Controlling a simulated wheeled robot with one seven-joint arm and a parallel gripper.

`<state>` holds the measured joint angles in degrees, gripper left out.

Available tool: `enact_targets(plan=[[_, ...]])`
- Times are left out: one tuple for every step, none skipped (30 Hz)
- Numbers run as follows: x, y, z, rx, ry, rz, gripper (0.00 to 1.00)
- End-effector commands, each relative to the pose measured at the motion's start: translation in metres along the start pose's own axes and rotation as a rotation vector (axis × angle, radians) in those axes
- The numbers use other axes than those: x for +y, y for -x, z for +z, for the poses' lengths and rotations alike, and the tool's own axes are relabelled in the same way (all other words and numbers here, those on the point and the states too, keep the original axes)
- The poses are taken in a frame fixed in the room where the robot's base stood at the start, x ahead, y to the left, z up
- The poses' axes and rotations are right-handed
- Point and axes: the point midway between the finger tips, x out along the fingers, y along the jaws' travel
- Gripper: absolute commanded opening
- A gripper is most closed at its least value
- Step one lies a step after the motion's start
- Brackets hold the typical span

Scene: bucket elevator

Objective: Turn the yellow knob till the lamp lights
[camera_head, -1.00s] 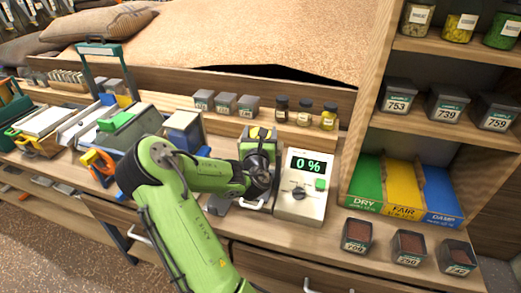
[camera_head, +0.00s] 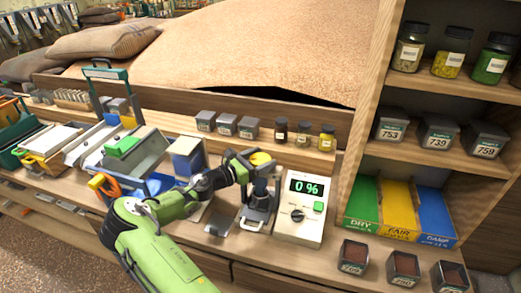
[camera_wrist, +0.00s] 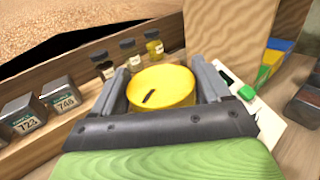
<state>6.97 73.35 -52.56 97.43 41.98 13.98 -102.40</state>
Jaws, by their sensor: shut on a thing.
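The yellow knob (camera_head: 261,159) is a round disc on top of a small grey device (camera_head: 258,215) on the bench. In the head view my gripper (camera_head: 250,160) reaches the knob from the left. I cannot make out a lit lamp in either view.
A white meter (camera_head: 302,213) reading 0 % with a dark dial and green button stands close on the right. Small jars (camera_head: 304,134) and grey tins (camera_head: 227,124) line the ledge behind. A blue-and-white box (camera_head: 187,157) stands to the left.

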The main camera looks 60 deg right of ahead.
Motion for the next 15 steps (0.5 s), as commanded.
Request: enact_targets(plan=[[0.0023, -0.0001, 0.0032, -0.001, 0.001, -0.029, 0.46], [0.0020, -0.0002, 0.0030, -0.002, 0.001, -0.051, 0.46], [0.0019, -0.0003, 0.0027, -0.003, 0.001, -0.078, 0.46], [0.0018, -0.0003, 0.0027, -0.003, 0.000, -0.098, 0.46], [0.0017, -0.0004, 0.0024, -0.003, 0.000, -0.116, 0.46], [0.0015, -0.0005, 0.0021, -0.003, 0.000, -0.140, 0.46], [0.0014, -0.0007, 0.0018, -0.003, 0.001, -0.156, 0.46], [0.0010, -0.0009, 0.0015, -0.004, 0.001, -0.171, 0.46], [0.0009, -0.0009, 0.0018, -0.004, -0.001, -0.189, 0.46], [0.0009, -0.0008, 0.0017, -0.004, -0.001, -0.202, 0.46], [0.0006, -0.0008, 0.0014, -0.004, 0.000, -0.213, 0.46], [0.0008, -0.0006, 0.0013, -0.004, 0.000, -0.225, 0.46], [0.0006, -0.0006, 0.0012, -0.003, 0.000, -0.234, 0.46], [0.0005, -0.0005, 0.0012, -0.003, 0.000, -0.242, 0.46], [0.0004, -0.0005, 0.0011, -0.003, 0.000, -0.250, 0.46]])
